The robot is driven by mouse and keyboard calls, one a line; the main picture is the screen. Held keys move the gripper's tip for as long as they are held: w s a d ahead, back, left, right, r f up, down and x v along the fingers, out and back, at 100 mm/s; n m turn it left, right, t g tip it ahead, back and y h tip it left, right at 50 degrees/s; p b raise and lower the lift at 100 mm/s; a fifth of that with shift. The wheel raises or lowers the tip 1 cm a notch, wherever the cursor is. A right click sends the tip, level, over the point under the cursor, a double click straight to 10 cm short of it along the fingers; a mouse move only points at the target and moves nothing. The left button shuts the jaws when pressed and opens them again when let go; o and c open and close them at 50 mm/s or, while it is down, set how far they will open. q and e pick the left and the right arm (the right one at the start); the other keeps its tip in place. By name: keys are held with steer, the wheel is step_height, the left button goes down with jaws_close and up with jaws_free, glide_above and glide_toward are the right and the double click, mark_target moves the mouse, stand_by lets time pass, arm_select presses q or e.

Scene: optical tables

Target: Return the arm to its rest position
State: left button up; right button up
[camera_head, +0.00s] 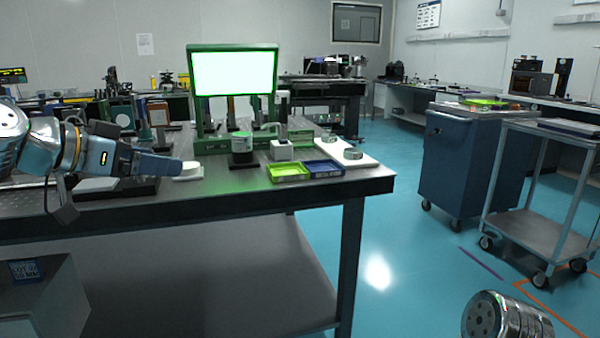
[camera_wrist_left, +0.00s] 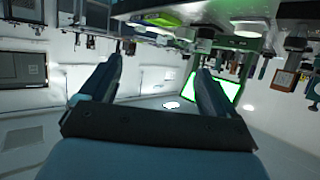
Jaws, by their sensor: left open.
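My left arm reaches in from the left in the head view. Its gripper (camera_head: 168,165) is above the left part of the near optical table (camera_head: 330,194), pointing right. In the left wrist view the two fingers of this gripper (camera_wrist_left: 158,66) stand apart with nothing between them. A round white piece (camera_head: 189,170) lies just beyond the fingertips in the head view; whether they touch it I cannot tell. My right gripper is out of view.
On the table stand a green-framed lit panel (camera_head: 235,74), a dark jar (camera_head: 241,152), a white block (camera_head: 282,150), a yellow-green tray (camera_head: 289,172) and a blue tray (camera_head: 324,168). A blue cabinet (camera_head: 465,160) and a cart (camera_head: 530,210) stand right. Floor between is clear.

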arm_select(q)
steer(key=w+d+f+n+g+y, duration=0.15)
steer(key=w+f, duration=0.25)
steer(key=f, duration=0.8)
steer(key=w+d+f+n+g+y, duration=0.1)
steer(key=w+f+n, duration=0.25)
steer(key=f, duration=0.75)
step_height(320, 180, down, 21)
steer(key=s+d+n+g, duration=0.1)
steer(key=d+g, duration=0.2)
steer(key=s+d+f+n+g+y, duration=0.1)
steer(key=s+d+f, duration=0.1)
steer(key=s+f, duration=0.55)
steer(key=s+d+f+n+g+y, duration=0.15)
steer(key=s+f, duration=0.25)
steer(key=f, duration=0.6)
steer(key=s+d+f+g, duration=0.1)
steer(key=s+d+f, duration=0.1)
steer(key=s+f, duration=0.2)
steer(key=s+d+f+g+h, duration=0.1)
steer(key=s+f, duration=0.3)
steer(key=s, duration=0.7)
steer(key=shift+d, duration=0.55)
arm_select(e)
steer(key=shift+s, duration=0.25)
